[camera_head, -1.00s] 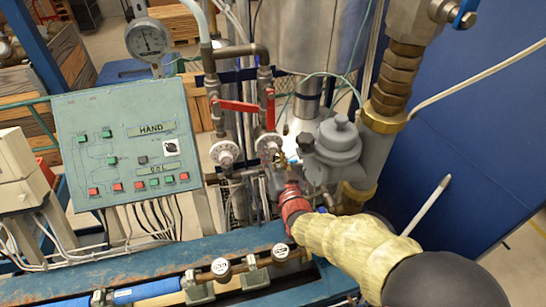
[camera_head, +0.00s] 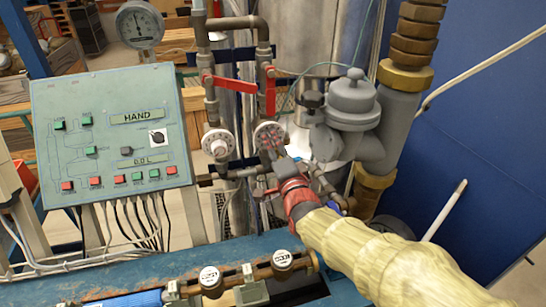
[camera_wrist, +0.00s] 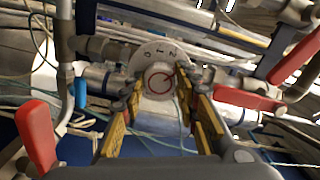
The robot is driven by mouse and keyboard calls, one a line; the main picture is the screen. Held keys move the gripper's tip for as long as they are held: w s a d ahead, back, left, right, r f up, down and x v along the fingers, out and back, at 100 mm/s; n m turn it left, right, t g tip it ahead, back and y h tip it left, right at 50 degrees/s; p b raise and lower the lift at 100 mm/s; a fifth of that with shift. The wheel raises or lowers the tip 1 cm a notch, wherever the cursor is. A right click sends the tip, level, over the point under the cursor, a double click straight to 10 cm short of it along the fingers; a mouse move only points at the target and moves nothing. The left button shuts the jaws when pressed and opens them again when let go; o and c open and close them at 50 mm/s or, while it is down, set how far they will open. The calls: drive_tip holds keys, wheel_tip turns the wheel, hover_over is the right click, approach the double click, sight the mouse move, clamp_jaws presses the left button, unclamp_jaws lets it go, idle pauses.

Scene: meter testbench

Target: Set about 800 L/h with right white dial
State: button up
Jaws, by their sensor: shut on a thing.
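The right white dial (camera_head: 268,134) sits on a pipe below the red lever handles in the head view. In the wrist view the dial (camera_wrist: 158,80) is in the middle, with a red ring and dark digits on its white face. My gripper (camera_head: 275,148) reaches it from the front right, and its fingers (camera_wrist: 160,93) are shut on the dial from both sides. The fingers hide part of the dial's rim. The left white dial (camera_head: 218,143) stands beside it, untouched. The dial reading is too small to tell.
Red lever handles (camera_head: 222,84) are just above the dials. A grey valve body (camera_head: 352,100) and thick pipe stand close on the right. A green control panel (camera_head: 112,135) is on the left, with a round gauge (camera_head: 140,25) above it. A blue bench (camera_head: 150,275) runs in front.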

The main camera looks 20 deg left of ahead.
drive_tip(key=m+b, duration=0.5)
drive_tip(key=b, duration=0.2)
drive_tip(key=m+b, duration=0.3)
drive_tip(key=b, duration=0.1)
drive_tip(key=shift+f+m, duration=0.25)
drive_tip(key=shift+m, duration=0.05)
drive_tip(key=shift+r+m+b, duration=0.1)
drive_tip(key=shift+m+b, duration=0.7)
drive_tip(key=shift+b, duration=0.1)
drive_tip(key=o, duration=1.1)
drive_tip(key=shift+r, duration=0.1)
drive_tip(key=shift+o, duration=0.2)
drive_tip(key=v, duration=1.2)
